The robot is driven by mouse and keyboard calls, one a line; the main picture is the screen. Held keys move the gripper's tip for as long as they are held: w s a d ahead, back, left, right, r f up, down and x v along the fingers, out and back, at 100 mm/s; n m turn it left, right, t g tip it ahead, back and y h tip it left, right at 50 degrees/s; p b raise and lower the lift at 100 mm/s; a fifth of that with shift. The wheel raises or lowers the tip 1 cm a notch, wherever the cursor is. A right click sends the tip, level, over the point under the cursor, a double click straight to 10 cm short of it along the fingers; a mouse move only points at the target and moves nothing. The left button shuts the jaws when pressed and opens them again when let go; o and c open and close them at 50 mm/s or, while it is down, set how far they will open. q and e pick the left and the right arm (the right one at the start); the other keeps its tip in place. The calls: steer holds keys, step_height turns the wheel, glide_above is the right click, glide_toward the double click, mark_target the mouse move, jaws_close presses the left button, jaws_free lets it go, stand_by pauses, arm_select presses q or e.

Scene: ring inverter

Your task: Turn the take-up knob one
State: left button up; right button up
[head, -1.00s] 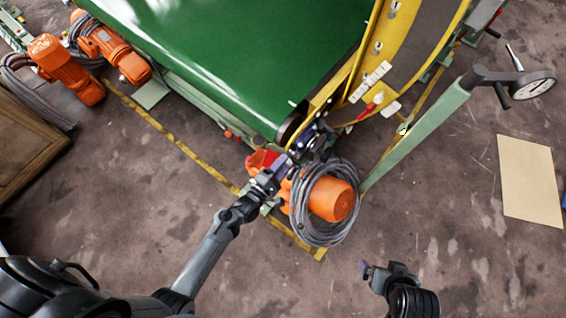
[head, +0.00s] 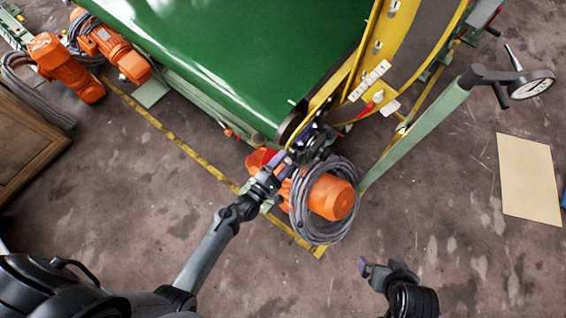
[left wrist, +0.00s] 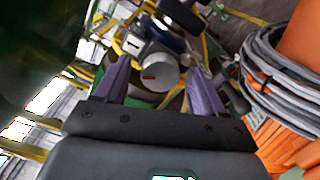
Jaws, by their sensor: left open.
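A round pale grey knob (left wrist: 158,74) with a red mark shows in the left wrist view, on a fitting at the machine's corner. My left gripper (left wrist: 162,82) is open, with one purple finger on each side of the knob in that view. I cannot tell whether the fingers touch it or how deep they reach around it. In the head view my left gripper (head: 306,146) is at the conveyor's near corner and hides the knob. My right gripper (head: 370,269) hangs low over the floor, away from the machine, and its opening is unclear.
An orange motor (head: 332,198) with a grey cable coil (head: 301,218) sits close beside my left gripper. The green belt (head: 230,60) and yellow frame (head: 357,55) lie beyond. Floor around my right gripper is clear.

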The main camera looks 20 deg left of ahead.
arm_select(q)
steer(key=shift+s, duration=0.1)
steer(key=p+v, duration=0.1)
steer(key=v, duration=0.9)
steer(key=shift+s+p, duration=0.3)
steer(key=shift+s, duration=0.05)
steer(key=shift+a, duration=0.1)
